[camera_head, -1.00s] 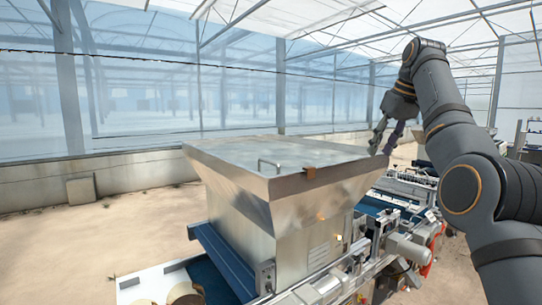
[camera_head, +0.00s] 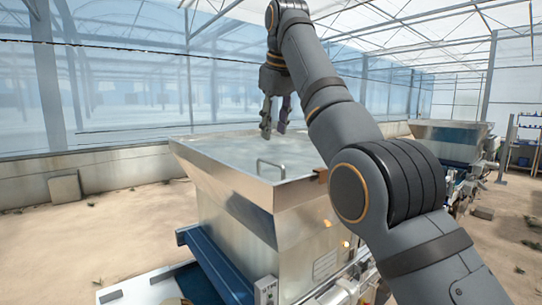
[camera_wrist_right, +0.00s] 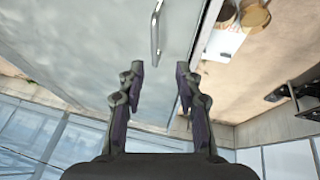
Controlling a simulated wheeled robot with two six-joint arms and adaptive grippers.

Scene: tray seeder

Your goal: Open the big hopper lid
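The big metal hopper (camera_head: 238,215) stands in the middle of the head view. Its flat grey lid (camera_head: 225,150) lies shut across the top. A thin bent-bar handle (camera_head: 268,162) rises near the lid's front edge; the handle also shows at the top of the right wrist view (camera_wrist_right: 155,35). My right gripper (camera_head: 273,128) is above the far part of the lid, pointing down. In the right wrist view my right gripper (camera_wrist_right: 160,85) has its fingers apart with nothing between them, and the handle is beyond the fingertips. My left gripper is not in view.
A brown latch-like piece (camera_head: 321,175) sits at the hopper's front right corner. Blue rails (camera_head: 215,265) run along the hopper's near side. Another hopper machine (camera_head: 450,140) stands behind at the right. Bare floor (camera_head: 110,235) lies open to the left.

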